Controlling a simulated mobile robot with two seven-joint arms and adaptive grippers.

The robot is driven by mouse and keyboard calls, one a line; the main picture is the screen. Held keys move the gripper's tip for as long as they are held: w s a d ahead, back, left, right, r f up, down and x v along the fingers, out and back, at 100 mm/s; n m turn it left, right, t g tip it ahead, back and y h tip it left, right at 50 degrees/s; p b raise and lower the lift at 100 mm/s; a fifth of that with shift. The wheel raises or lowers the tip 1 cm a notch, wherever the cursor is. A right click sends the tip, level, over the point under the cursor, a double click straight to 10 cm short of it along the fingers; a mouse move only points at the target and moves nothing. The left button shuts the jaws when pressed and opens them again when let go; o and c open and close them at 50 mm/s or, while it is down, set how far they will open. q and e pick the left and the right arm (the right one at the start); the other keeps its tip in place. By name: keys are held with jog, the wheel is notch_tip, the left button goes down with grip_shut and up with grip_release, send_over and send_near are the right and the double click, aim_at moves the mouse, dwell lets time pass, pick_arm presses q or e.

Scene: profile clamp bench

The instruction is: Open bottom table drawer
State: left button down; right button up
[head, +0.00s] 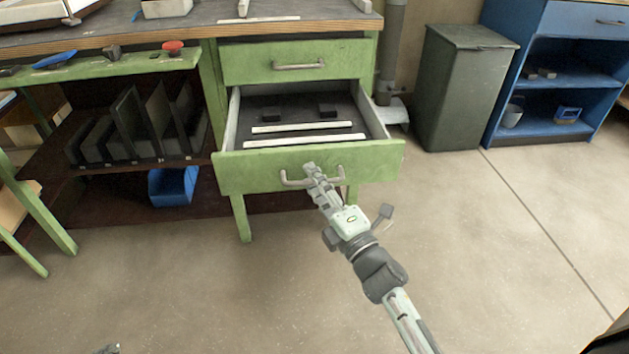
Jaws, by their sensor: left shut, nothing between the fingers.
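The green bottom drawer (240,174) of the workbench is pulled well out, and its inside shows. It has a grey bow handle (292,182) on its front. My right gripper (312,170) reaches in from the lower right, with its fingers at the middle of this handle, shut on it. The fingers hide part of the handle. Two pale strips (305,140) and small dark blocks (327,111) lie in the drawer. The top drawer (250,62) above it is closed. Only a small tip of my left gripper (108,349) shows at the bottom edge, shut and empty, far from the drawer.
A blue bin (173,186) and a rack of dark panels (130,125) stand left of the drawer. A grey waste bin (458,90) and blue shelving (550,90) stand to the right. The floor (490,260) in front is clear.

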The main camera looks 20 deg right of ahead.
jog(key=v, duration=1.2)
